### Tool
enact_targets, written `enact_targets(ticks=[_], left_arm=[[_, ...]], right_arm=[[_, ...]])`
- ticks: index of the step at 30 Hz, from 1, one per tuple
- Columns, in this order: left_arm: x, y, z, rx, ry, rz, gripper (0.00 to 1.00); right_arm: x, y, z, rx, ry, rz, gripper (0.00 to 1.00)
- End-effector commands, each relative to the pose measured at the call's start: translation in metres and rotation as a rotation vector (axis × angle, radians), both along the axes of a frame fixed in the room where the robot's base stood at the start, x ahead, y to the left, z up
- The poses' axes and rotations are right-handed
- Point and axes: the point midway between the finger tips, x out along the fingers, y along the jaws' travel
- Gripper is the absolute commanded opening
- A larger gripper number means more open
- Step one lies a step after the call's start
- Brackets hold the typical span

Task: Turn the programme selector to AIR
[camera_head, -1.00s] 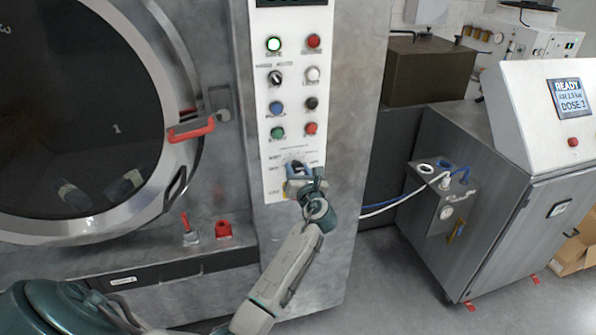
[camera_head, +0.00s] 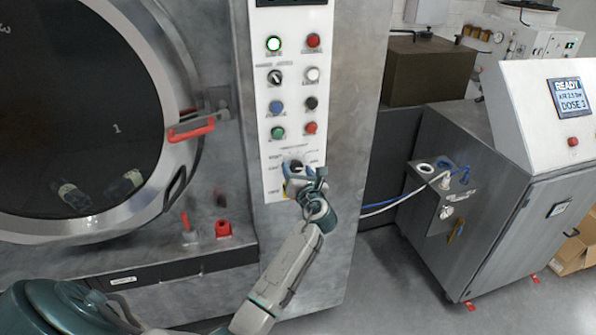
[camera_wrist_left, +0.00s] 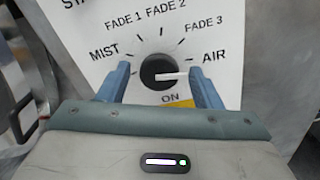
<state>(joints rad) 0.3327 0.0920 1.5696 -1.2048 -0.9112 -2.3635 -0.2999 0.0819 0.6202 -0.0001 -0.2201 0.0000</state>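The programme selector, a black round knob with a white pointer, shows on the white panel in the left wrist view (camera_wrist_left: 158,70). Its pointer is turned to the right, toward the AIR label (camera_wrist_left: 213,55) and slightly below that label's tick. MIST, FADE 1, FADE 2 and FADE 3 are printed around it, and ON below it. My left gripper (camera_wrist_left: 162,84) is open, with one blue finger on each side of the knob and visible gaps to it. In the head view the left gripper (camera_head: 299,178) is at the lower panel, partly hiding the selector (camera_head: 296,165). My right gripper is not in view.
Coloured buttons and a small selector switch (camera_head: 275,77) sit above on the panel. A large round door (camera_head: 168,70) with a red handle (camera_head: 191,131) is at left. A grey cabinet with a READY display (camera_head: 569,94) and blue and white hoses stands at right.

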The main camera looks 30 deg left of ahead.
Motion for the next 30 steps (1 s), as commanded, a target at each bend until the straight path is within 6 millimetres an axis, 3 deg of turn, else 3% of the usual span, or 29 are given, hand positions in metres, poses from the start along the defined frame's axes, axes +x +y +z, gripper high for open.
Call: enact_targets(ticks=[8, 21, 30], left_arm=[[-0.003, -0.004, -0.001, -0.002, -0.003, -0.001, 0.59], [-0.056, -0.066, -0.004, -0.005, -0.002, 0.0, 0.59], [-0.07, -0.082, 0.0, -0.001, -0.001, 0.0, 0.59]], right_arm=[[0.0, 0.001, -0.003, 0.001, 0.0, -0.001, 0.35], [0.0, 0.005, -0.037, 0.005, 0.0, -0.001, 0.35], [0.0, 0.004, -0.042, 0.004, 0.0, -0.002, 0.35]])
